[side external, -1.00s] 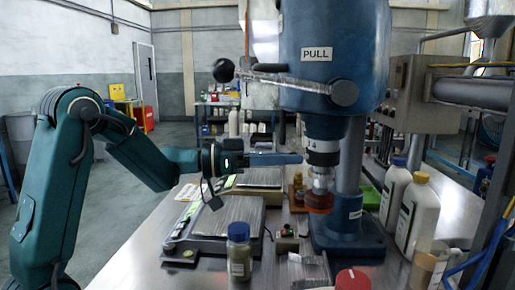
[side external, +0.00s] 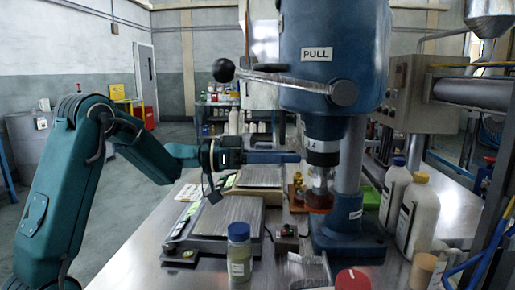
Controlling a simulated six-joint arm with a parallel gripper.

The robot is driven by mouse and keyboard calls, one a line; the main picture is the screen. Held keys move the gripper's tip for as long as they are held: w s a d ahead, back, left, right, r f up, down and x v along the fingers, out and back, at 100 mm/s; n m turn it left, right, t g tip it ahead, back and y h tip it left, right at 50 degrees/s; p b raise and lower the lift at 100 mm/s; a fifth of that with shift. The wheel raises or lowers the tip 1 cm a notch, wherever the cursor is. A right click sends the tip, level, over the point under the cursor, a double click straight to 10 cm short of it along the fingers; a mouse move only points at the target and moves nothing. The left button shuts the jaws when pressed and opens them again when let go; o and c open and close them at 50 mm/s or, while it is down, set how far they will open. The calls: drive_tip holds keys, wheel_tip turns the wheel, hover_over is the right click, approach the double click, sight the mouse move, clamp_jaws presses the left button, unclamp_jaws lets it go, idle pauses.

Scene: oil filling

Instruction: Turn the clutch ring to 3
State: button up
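The clutch ring (side external: 323,158) is a band around the lower neck of the blue capping machine (side external: 330,50). A white label with small figures that look like "1 4" shows on its left side; the rest of the band looks dark. My gripper (side external: 297,158) comes in level from the left, its blue fingers pointing at the ring. The fingertips are at the ring's left edge in this view; I cannot tell whether they touch it. The fingers show edge-on, so their opening is hidden. Below the ring is a chuck over a red-brown cap (side external: 319,200).
A lever with a black ball (side external: 223,70) hangs above my gripper. Scales (side external: 215,228) and a capped jar (side external: 239,252) stand below it on the steel table. White bottles (side external: 418,215) stand right of the machine. A red cap (side external: 352,279) is at the front.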

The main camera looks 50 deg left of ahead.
idle(0.3)
drive_tip(key=shift+v, duration=2.6)
drive_tip(key=s+d+f+n+g+y, duration=0.1)
drive_tip(key=s+d+f+g+y, duration=0.1)
drive_tip(key=s+d+f+g, duration=0.4)
drive_tip(key=s+d+f+g+y, duration=0.15)
drive_tip(key=s+d+g, duration=0.25)
drive_tip(key=s+d, duration=0.45)
drive_tip(key=s+a+f+n+t+y, duration=0.2)
drive_tip(key=s+a+f+n+y, duration=0.2)
drive_tip(key=s+a+n+y, duration=0.1)
drive_tip(key=s+a+y, duration=0.1)
drive_tip(key=a+y, duration=0.1)
drive_tip(key=y, duration=0.1)
drive_tip(key=shift+a, duration=0.35)
